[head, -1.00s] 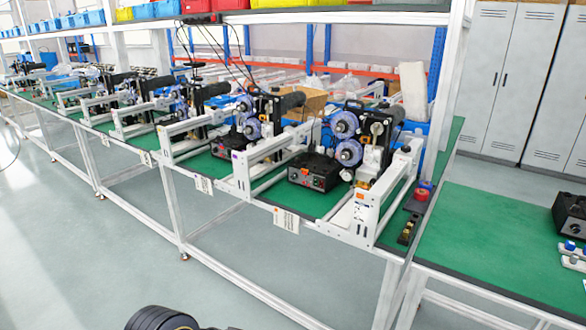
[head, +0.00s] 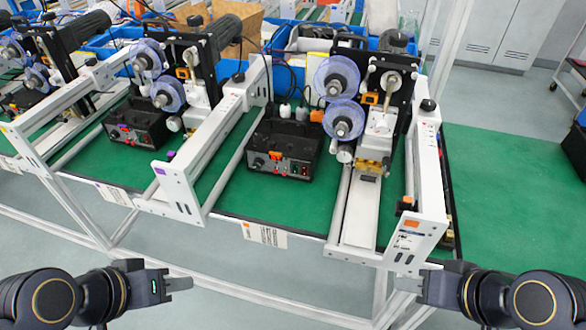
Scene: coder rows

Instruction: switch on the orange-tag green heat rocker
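The black control box (head: 284,150) with an orange tag (head: 275,155) on its front sits on the green bench in the middle. Its front panel has knobs at the left and small red and green rockers (head: 300,168) at the right. The rockers are too small to read their position. My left gripper (head: 180,284) is at lower left, in front of the bench and well short of the box. Neither visibly holds anything.
A similar control box (head: 136,122) with a purple tag stands to the left. White frame rails (head: 205,155) and the orange-tagged end plate (head: 415,232) flank the middle box. Blue-purple spools (head: 336,78) stand behind right. Green bench in front of the box is clear.

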